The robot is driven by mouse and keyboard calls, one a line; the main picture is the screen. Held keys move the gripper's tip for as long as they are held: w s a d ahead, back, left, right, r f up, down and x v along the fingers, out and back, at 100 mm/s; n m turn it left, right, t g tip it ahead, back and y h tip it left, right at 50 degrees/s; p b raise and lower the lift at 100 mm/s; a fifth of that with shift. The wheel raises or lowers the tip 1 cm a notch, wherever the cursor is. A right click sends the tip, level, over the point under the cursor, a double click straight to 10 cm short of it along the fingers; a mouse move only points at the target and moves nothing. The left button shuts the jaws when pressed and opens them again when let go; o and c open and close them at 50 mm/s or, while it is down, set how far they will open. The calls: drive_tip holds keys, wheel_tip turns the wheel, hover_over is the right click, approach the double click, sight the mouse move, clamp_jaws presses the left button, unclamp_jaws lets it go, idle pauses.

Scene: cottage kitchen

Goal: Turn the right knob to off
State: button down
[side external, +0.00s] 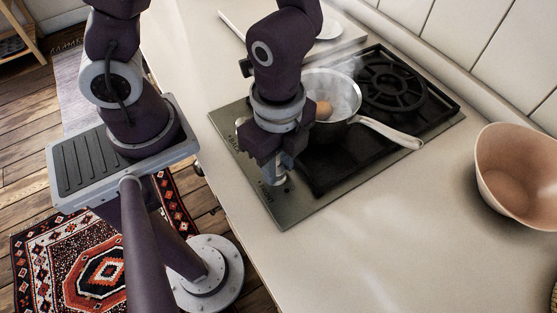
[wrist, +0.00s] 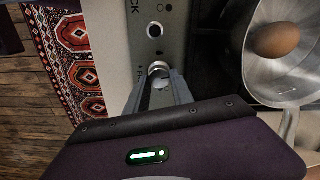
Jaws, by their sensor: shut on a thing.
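The cooktop's steel control strip (wrist: 150,50) runs along its front edge, with printed labels. My gripper (wrist: 159,85) points down over the strip, and its two fingers are closed on a small silvery knob (wrist: 158,68), the right knob as seen from the stove's front. In the side external view my gripper (side external: 276,172) is at the near end of the strip and hides most of this knob. Another knob (wrist: 155,30) stands apart on the strip, clear of the fingers. The held knob's pointer setting cannot be read.
A steel pan (side external: 345,98) holding a brown egg (side external: 324,110) sits on the cooktop close beside my gripper, its handle (side external: 392,132) reaching right. Haze hangs over the pan. A pinkish bowl (side external: 515,175) stands on the counter at right. The front counter (side external: 350,240) is clear.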

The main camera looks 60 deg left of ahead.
sight(278, 170)
drive_tip(key=shift+m, duration=1)
drive_tip(key=c, duration=1.1)
unclamp_jaws()
wheel_tip(278, 170, up, 7)
drive_tip(key=shift+r, duration=0.1)
